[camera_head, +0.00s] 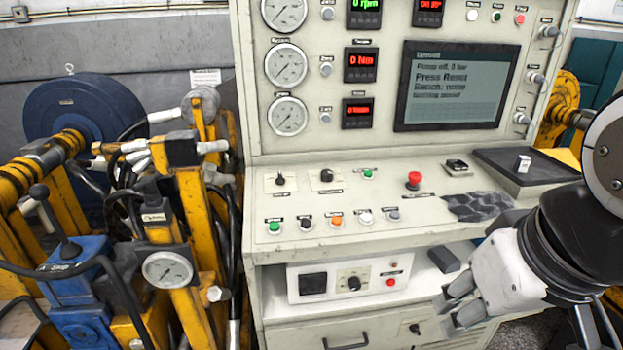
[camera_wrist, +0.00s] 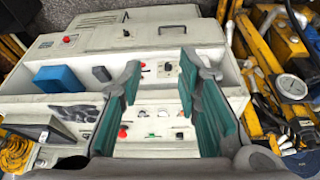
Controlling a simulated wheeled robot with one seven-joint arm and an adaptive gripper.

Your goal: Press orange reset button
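The orange button (camera_head: 336,220) sits in the lower row of the sloping control panel (camera_head: 400,236), between a black button (camera_head: 306,223) and a white button (camera_head: 365,217). My gripper (camera_head: 456,304) is at the lower right in the head view, in front of the panel's lower right part and apart from the orange button. In the wrist view, my gripper (camera_wrist: 160,62) shows two teal-padded fingers spread wide, with nothing between them.
A red mushroom button (camera_head: 414,180) stands up behind the row. A green button (camera_head: 274,227) is at the row's left end. A display (camera_head: 458,86) reads "Press Reset". Below the panel is a shelf with a white control box (camera_head: 372,279). Yellow machinery (camera_head: 186,215) stands at left.

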